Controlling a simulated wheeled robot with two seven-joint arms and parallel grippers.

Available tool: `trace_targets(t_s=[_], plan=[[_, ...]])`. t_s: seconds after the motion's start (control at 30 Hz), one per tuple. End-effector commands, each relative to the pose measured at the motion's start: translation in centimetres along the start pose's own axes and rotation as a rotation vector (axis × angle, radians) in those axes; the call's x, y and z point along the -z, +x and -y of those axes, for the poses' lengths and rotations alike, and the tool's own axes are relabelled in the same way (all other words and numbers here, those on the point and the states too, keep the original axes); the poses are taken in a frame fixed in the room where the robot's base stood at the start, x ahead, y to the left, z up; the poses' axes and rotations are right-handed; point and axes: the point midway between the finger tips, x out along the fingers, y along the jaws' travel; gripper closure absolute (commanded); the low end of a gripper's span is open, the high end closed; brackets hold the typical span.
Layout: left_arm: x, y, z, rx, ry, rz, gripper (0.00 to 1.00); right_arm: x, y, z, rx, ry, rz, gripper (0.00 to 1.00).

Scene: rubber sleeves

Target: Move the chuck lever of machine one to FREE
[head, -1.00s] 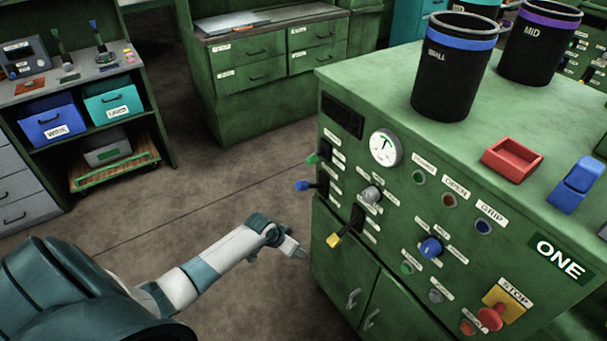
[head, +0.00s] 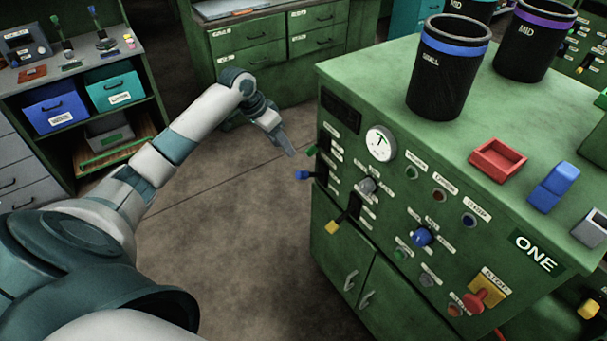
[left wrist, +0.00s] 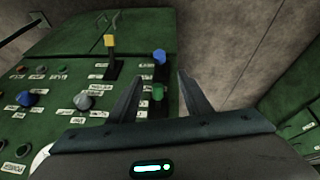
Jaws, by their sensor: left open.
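Machine one (head: 400,215) is a green cabinet marked ONE. Its panel carries three levers at the left edge: a green-tipped lever (head: 311,150), a blue-tipped lever (head: 302,175) below it and a yellow-tipped lever (head: 332,228) lowest. Their labels are too small to read, so I cannot tell which is the chuck lever. My left gripper (head: 287,147) is open and empty, just left of the green tip. In the left wrist view, the green lever (left wrist: 158,92) lies between the open fingers (left wrist: 160,76), with the blue lever (left wrist: 160,57) beyond and the yellow lever (left wrist: 110,40) farther left.
The panel also has a dial gauge (head: 381,142), a grey knob (head: 366,185), a blue knob (head: 421,237) and a red stop button (head: 474,299). A black SMALL bin (head: 447,75) and a red tray (head: 497,158) stand on top. The floor left of the machine is clear.

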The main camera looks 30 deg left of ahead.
Motion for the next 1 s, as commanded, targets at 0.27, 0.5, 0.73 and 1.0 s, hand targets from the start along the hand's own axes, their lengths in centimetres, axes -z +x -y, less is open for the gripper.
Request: trace_targets(t_s=[0.27, 0.5, 0.73, 1.0], plan=[[0.0, 2.0, -0.1, -0.002, -0.001, 0.002, 0.55, 0.1, -0.7, 0.0, 0.0, 0.0, 0.0, 0.69], [0.0, 5.8, -0.2, -0.003, -0.003, 0.002, 0.55, 0.2, -1.8, 0.1, 0.001, 0.0, -0.001, 0.69], [0.0, 10.0, -0.1, -0.002, -0.004, 0.002, 0.55, 0.3, -2.7, 0.1, 0.001, 0.001, -0.001, 0.69], [0.0, 14.4, -0.1, -0.002, -0.002, 0.002, 0.55, 0.3, -3.5, 0.1, 0.001, 0.001, -0.001, 0.69]])
